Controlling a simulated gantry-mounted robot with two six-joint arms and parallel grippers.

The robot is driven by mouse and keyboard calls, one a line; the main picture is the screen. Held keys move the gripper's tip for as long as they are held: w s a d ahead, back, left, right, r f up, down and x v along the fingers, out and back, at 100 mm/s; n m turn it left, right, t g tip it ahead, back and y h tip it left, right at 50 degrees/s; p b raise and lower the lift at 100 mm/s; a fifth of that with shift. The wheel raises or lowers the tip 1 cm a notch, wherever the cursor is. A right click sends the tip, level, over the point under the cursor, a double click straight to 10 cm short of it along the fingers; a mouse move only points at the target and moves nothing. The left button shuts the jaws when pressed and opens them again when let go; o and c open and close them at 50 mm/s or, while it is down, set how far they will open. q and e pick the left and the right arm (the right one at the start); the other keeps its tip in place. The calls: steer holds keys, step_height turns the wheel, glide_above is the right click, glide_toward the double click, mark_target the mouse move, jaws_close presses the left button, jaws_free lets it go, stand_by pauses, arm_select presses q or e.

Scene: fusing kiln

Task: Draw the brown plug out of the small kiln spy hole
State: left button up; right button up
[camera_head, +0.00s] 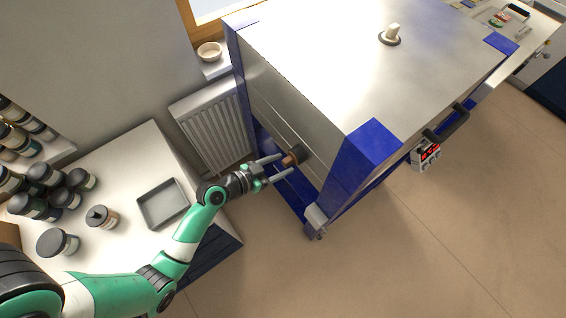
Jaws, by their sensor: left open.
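The small kiln (325,75) is a steel box with blue corner posts, in the middle of the head view. The brown plug (290,160) sticks out of a dark round fitting (299,152) on the kiln's left side. My left gripper (283,166) is open at that side, its two fingers pointing at the kiln. The plug lies between the fingers; I cannot tell whether either finger touches it. The spy hole itself is hidden behind the plug. My right gripper is not in view.
A white table (120,170) at the left carries a grey tray (162,203) and several dark-lidded jars (58,243). A radiator (213,130) stands on the wall behind. A pale plug (391,33) sits on the kiln's top. The floor at the lower right is clear.

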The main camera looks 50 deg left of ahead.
arm_select(q)
steer(key=shift+x, duration=0.85)
jaws_close()
